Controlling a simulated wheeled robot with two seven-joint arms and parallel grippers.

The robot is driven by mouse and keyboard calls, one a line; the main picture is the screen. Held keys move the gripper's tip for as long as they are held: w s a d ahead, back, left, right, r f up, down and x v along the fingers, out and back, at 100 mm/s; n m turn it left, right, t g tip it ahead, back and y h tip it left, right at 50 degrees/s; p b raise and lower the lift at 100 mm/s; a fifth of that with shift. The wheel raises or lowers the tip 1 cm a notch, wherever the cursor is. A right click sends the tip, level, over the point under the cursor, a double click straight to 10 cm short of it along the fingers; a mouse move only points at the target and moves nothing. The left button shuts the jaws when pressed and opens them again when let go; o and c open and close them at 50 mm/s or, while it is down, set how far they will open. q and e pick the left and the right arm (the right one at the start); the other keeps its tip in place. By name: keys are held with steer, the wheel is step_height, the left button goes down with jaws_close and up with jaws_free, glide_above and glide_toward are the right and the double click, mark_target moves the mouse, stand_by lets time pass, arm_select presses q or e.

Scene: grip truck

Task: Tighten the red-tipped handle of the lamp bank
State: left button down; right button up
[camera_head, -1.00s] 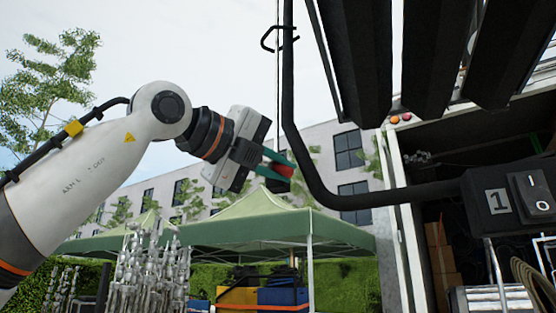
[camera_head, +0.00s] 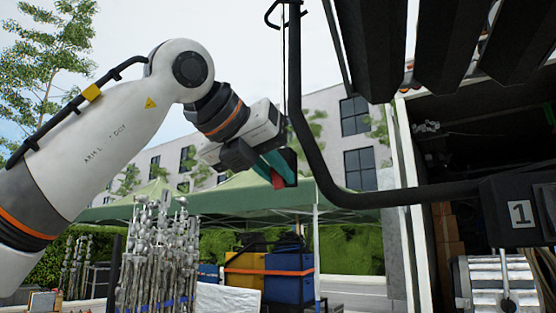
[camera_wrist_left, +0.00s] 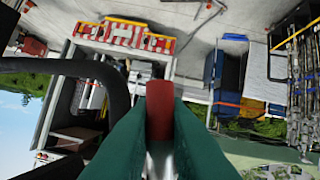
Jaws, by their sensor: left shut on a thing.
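The lamp bank's dark panels (camera_head: 450,50) hang at the top right, with a bent black tube frame (camera_head: 312,165) below and left of them. My left gripper (camera_head: 276,166) is just left of the upright tube. Its green fingers are shut on the red-tipped handle (camera_head: 277,181) and point down to the right. In the left wrist view the red tip (camera_wrist_left: 159,110) shows between the two green fingers (camera_wrist_left: 158,135). The rest of the handle is mostly hidden by the fingers. My right gripper is in neither view.
The black tube runs close beside the gripper, also in the left wrist view (camera_wrist_left: 75,68). A box marked 1 (camera_head: 520,213) sits at the tube's right end. An open truck (camera_head: 440,150) stands behind. Metal stands (camera_head: 155,255) and blue and yellow cases (camera_head: 270,275) are lower left.

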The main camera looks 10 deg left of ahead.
arm_select(q)
steer(key=shift+a+f+m+y, duration=0.1)
steer(key=shift+m+y, duration=0.3)
stand_by(0.3)
steer(key=c, duration=1.7)
jaws_free()
steer(key=b+v, duration=0.2)
steer(key=v, duration=1)
steer(key=shift+w, duration=0.1)
steer(key=shift+a, duration=0.1)
